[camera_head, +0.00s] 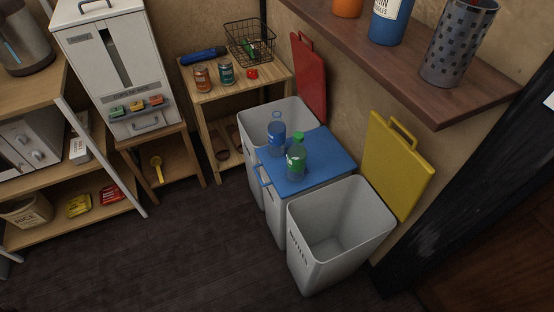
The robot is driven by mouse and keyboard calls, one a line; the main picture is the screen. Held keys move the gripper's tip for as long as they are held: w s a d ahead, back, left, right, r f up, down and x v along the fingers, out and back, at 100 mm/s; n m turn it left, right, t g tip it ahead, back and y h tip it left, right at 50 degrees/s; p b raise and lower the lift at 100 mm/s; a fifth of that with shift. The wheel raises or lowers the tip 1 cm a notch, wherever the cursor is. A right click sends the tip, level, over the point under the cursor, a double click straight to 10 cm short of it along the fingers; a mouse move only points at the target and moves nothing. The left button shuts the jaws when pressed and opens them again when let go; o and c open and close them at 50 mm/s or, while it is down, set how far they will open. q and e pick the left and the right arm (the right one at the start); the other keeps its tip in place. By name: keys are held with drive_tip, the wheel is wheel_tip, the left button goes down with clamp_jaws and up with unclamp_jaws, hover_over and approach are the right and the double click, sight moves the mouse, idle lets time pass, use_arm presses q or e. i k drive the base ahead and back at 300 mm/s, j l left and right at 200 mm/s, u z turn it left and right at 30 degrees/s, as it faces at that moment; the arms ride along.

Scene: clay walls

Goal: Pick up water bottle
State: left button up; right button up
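Two bottles stand upright, close together, on the closed blue lid (325,150) of the middle bin. One is a clear bottle with a blue label (276,139) and a loop-like top. The other is a clear bottle with a green cap and green label (297,159), nearer the front. Which of them the task calls the water bottle I cannot tell. Neither of my grippers is in view, and nothing is touching the bottles.
An open bin with a raised yellow lid (395,165) stands in front; one with a raised red lid (309,78) stands behind. A brown wall shelf (440,103) overhangs at upper right. A wooden stand (238,92) holds cans and a wire basket (250,42). The dark floor (190,245) is clear.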

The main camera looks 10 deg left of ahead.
sight(276, 127)
drive_tip(key=i+j+z, duration=0.15)
drive_tip(key=j, duration=0.2)
drive_tip(key=i+j+z, duration=0.1)
drive_tip(key=j, duration=0.3)
drive_tip(key=i+j+z, duration=0.15)
drive_tip(key=j, duration=0.25)
drive_tip(key=i+j+z, duration=0.15)
drive_tip(key=j, duration=0.3)
drive_tip(key=i, duration=0.1)
